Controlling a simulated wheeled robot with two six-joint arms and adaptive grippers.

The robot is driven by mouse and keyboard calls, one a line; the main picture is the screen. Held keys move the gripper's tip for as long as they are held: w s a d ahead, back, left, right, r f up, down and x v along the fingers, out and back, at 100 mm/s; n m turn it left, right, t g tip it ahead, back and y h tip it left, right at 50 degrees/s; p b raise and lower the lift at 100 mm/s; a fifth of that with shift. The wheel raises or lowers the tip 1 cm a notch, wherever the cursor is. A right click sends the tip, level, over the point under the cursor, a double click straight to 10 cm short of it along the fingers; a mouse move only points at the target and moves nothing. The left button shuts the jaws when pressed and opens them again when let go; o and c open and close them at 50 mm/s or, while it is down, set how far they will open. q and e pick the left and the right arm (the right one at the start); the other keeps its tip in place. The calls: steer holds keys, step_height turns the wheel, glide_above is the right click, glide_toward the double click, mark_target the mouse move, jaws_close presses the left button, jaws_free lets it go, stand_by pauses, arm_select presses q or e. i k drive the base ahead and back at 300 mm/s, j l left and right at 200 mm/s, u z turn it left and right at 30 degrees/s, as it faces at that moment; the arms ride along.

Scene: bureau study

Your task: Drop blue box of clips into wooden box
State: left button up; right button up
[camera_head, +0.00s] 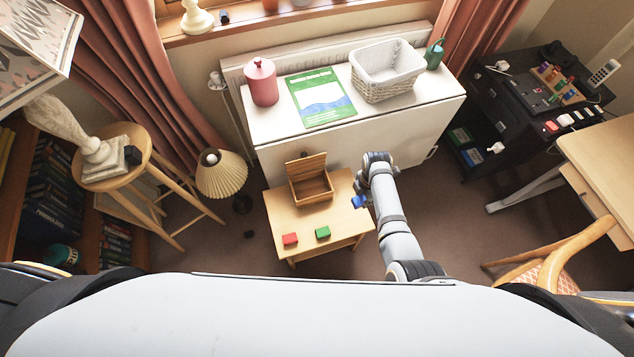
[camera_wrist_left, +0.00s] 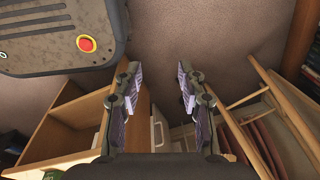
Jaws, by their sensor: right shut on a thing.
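The blue box of clips (camera_head: 358,201) is in my right gripper (camera_head: 364,200), at the right edge of the small wooden table, in the head view. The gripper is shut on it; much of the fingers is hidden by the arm. The open wooden box (camera_head: 311,188) stands on the table to the left of the gripper, its lid raised at the back. My left gripper (camera_wrist_left: 158,90) is open and empty in the left wrist view, over the floor. It is not seen in the head view.
A white cabinet (camera_head: 420,118) stands behind. A lamp (camera_head: 222,174) and a stool (camera_head: 134,172) are to the left. A chair (camera_head: 560,262) is at right.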

mark_target(316, 192)
steer(key=l, duration=0.25)
steer(key=i+l+u, duration=0.1)
steer(key=l+u, duration=0.15)
steer(key=u, duration=0.15)
steer(key=l+u, duration=0.4)
steer(key=u, duration=0.4)
steer(key=i+j, duration=0.05)
steer(key=i, duration=0.05)
